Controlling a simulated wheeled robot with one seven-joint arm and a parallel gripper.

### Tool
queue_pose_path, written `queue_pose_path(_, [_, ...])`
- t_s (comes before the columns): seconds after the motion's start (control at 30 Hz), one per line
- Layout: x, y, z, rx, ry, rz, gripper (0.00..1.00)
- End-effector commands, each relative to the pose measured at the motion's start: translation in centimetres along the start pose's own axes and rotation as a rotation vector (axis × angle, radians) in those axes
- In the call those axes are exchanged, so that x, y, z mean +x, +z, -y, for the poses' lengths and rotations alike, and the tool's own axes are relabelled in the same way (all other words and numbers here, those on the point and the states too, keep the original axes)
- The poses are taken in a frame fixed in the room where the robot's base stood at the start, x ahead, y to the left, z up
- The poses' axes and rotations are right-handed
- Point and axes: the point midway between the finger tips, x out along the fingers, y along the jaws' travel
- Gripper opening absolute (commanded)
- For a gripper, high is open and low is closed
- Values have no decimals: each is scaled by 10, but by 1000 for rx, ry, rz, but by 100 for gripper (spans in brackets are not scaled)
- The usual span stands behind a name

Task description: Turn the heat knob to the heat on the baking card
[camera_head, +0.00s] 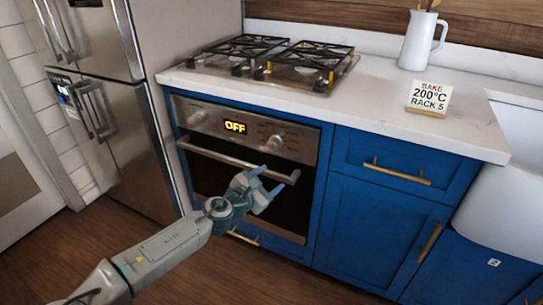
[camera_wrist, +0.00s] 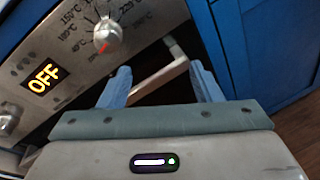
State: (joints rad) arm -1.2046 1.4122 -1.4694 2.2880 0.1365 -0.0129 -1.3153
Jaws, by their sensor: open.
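The baking card (camera_head: 428,97) stands on the white counter and reads "BAKE 200°C RACK 5". The oven panel has a yellow display (camera_head: 235,127) reading "OFF", also in the wrist view (camera_wrist: 44,76). The heat knob (camera_wrist: 107,34) is a round metal knob with a red mark, ringed by printed temperatures. In the head view the heat knob (camera_head: 273,143) is at the panel's right. A second knob (camera_head: 197,118) is at the panel's left. My gripper (camera_head: 268,185) is open and empty, in front of the oven and below the heat knob. In the wrist view its blue fingers (camera_wrist: 160,82) are apart, not touching the knob.
The oven handle (camera_head: 238,160) runs below the panel, close to my gripper. A gas hob (camera_head: 270,62) is on the counter above. Blue drawers and cupboards (camera_head: 385,185) stand right of the oven. A steel fridge (camera_head: 125,125) stands at left. A white jug (camera_head: 420,42) stands behind the card.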

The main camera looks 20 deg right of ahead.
Motion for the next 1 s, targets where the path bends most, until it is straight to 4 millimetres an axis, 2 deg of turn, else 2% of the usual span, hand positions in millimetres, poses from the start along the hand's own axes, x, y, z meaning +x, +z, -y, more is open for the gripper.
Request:
queue_pose_path(0.1, [-16,-1,-28,-80,121,64,58])
queue_pose_path(0.2, [-26,1,-44,-117,179,94,58])
queue_pose_path(0.37, [-27,3,-53,-136,207,110,58])
queue_pose_path(0.57, [-2,5,-56,-134,203,110,58])
queue_pose_path(1.0, [72,12,-72,-132,203,109,58])
